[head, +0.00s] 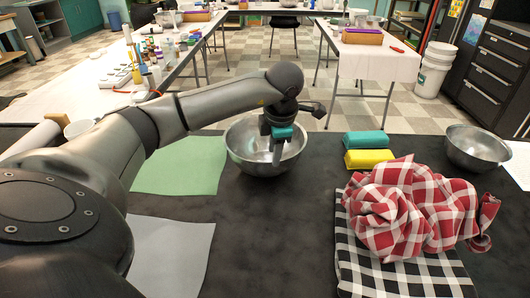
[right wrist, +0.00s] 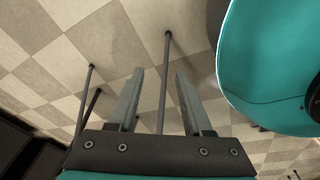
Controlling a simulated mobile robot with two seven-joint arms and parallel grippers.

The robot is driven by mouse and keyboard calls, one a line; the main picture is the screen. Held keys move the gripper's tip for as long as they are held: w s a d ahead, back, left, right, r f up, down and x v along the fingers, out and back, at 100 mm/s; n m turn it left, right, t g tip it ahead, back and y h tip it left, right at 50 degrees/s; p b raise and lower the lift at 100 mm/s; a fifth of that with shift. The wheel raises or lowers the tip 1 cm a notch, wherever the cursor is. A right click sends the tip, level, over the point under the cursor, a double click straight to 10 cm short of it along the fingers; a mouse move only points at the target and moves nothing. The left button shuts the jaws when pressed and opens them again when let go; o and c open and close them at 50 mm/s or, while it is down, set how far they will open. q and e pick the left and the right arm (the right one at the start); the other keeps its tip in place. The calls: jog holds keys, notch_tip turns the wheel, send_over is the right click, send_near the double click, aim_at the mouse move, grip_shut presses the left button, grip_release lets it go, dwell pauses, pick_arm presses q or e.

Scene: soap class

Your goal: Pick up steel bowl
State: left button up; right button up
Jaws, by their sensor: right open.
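A steel bowl (head: 245,152) stands on the dark table at its far middle, partly hidden by my left arm. My left gripper (head: 277,158) points down at the bowl's right part, with its fingers over or inside the bowl. I cannot tell whether it touches the bowl or whether its fingers are apart. A second steel bowl (head: 478,150) stands at the far right of the table. My right gripper (right wrist: 158,80) shows in the right wrist view with its fingers apart, empty, with checkered floor behind it.
A teal block (head: 366,139) and a yellow block (head: 369,159) lie between the bowls. A red checked cloth (head: 410,210) is heaped on a black-and-white checked cloth (head: 400,278) at the right. A green sheet (head: 180,168) and a grey sheet (head: 180,255) lie at the left.

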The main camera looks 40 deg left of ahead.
pick_arm(q)
jog(key=x, duration=0.2)
jog(key=b+x, duration=0.1)
jog(key=shift+s+d+f, duration=0.1)
jog(key=shift+d+f, duration=0.05)
jog(key=shift+d, duration=0.1)
jog(key=shift+a+f, duration=0.15)
jog(key=shift+f, duration=0.5)
pick_arm(e)
jog(key=shift+w+a+r, duration=0.2)
jog(key=shift+w+a, duration=0.4)
jog(key=shift+w, duration=0.1)
jog(key=shift+w+a+r, duration=0.2)
jog(key=shift+w+a, duration=0.4)
jog(key=shift+w, duration=0.1)
pick_arm(q)
grip_shut()
jog(key=shift+r, duration=0.1)
